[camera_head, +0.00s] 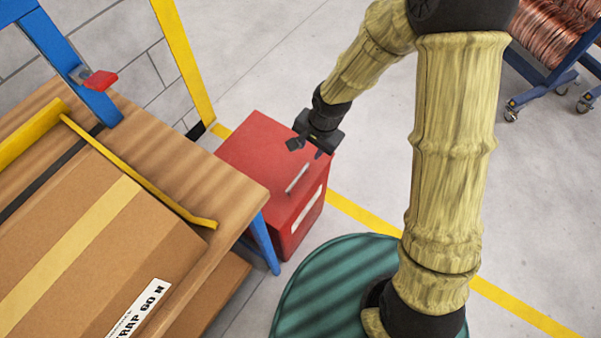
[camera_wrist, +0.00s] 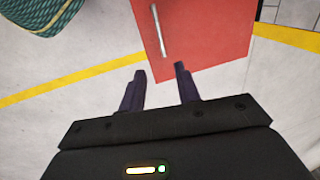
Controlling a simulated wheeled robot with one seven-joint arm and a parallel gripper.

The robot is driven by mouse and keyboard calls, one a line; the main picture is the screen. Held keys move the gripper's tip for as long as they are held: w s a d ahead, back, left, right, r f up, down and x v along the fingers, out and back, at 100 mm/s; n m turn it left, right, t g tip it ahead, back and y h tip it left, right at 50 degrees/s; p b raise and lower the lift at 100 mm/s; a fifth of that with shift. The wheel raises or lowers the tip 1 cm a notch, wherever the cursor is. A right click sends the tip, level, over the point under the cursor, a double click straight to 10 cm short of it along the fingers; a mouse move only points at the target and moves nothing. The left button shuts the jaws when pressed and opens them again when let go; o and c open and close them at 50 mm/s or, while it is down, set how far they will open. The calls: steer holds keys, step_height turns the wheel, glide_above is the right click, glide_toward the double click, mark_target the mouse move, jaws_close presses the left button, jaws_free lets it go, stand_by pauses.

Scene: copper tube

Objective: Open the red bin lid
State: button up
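The red bin (camera_head: 262,165) stands on the floor beside the wooden table, its red lid (camera_head: 255,150) lying flat and closed on top. A thin metal handle (camera_head: 297,178) sits on the lid near its right edge. My gripper (camera_head: 308,147) is above the lid near its far right edge, apart from the handle. In the wrist view the two dark fingers (camera_wrist: 160,72) are spread with nothing between them. The handle (camera_wrist: 157,30) shows beyond the fingertips in that view, on the red lid (camera_wrist: 205,35). A white label on the bin's side is partly visible.
A wooden table (camera_head: 215,185) with a cardboard box (camera_head: 95,235) and blue legs stands left of the bin. A yellow post (camera_head: 183,60) rises behind it. A blue cart with copper coils (camera_head: 555,30) is at the top right. Open floor lies behind the bin.

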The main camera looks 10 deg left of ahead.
mark_target(299, 175)
steer(key=a+f+b, duration=0.1)
steer(key=f, duration=0.4)
steer(key=w+a+f+b, duration=0.1)
steer(key=f, duration=0.5)
steer(key=a+f+b, duration=0.1)
steer(key=f, duration=0.5)
steer(key=shift+w, duration=0.15)
steer(key=shift+c, duration=0.2)
jaws_close()
